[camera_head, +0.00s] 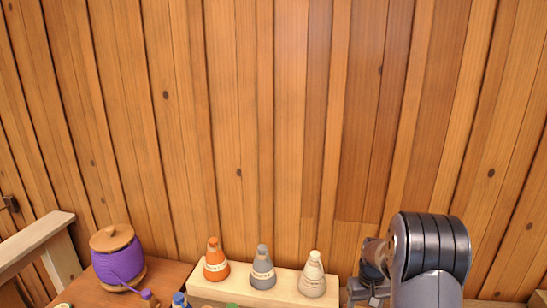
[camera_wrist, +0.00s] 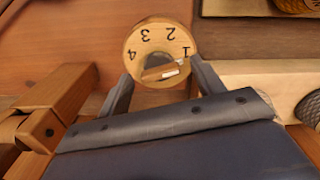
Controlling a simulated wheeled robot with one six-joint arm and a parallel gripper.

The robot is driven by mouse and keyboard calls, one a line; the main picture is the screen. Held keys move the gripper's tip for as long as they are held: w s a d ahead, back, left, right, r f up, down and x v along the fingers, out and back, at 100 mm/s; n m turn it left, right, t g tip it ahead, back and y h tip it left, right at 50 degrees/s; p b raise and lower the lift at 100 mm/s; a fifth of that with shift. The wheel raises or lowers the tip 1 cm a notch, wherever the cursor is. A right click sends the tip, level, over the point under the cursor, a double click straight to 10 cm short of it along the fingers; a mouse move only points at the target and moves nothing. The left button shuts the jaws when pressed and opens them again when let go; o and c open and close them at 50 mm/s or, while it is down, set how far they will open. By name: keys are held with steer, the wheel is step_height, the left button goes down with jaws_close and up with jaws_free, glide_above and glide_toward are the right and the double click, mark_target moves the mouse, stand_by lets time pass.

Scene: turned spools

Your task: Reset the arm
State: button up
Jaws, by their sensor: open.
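My gripper (camera_wrist: 161,68) is open in the wrist view, with one dark finger on each side and no object clamped between them. A round wooden dial (camera_wrist: 146,48) marked 1 to 4 appears between the fingertips, its numbers upside down. A small wooden bar with a white mark sits on the dial, its marked end towards the 1. I cannot tell whether the fingers touch the dial. In the head view my dark arm (camera_head: 430,245) is folded at the lower right, and the gripper's fingers cannot be made out there.
A purple-wound spool (camera_head: 118,262) stands at the left, beside a wooden rail (camera_head: 35,245). A plank wall (camera_head: 270,120) rises close behind them.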

steer(key=shift+r+n, duration=0.1)
steer(key=shift+n, duration=0.2)
steer(key=shift+n+p, duration=0.4)
steer(key=shift+n, duration=0.1)
steer(key=shift+m+b, duration=0.3)
